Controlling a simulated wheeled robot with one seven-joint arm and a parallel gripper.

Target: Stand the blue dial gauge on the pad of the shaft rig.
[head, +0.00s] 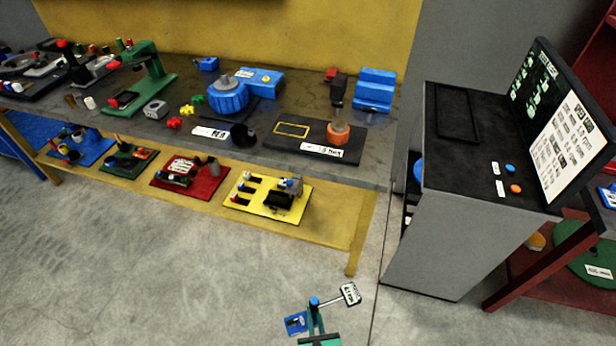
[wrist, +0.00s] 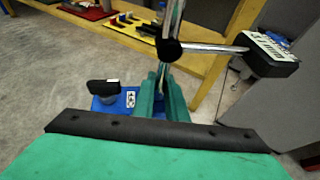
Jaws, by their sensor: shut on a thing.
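The dial gauge (head: 296,323) is held in my gripper (head: 316,325) at the bottom of the head view, over the floor. It has a blue base, an upright post with a blue top and a side rod ending in a white-faced dial. In the wrist view, its blue base (wrist: 128,100) with a black knob is left of the green fingers of my gripper (wrist: 160,104), which are shut around the post's lower part. The shaft rig (head: 347,152) is a dark plate on the bench with an orange collar and a dark upright. A yellow-outlined pad (head: 291,130) lies bare on its left.
The grey bench (head: 222,152) carries a blue motor-like unit (head: 228,96), a blue stepped block (head: 374,90) and a green stand (head: 146,80). A black cup (head: 243,135) stands left of the rig. A grey console (head: 432,190) with a screen stands right. Floor before the bench is clear.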

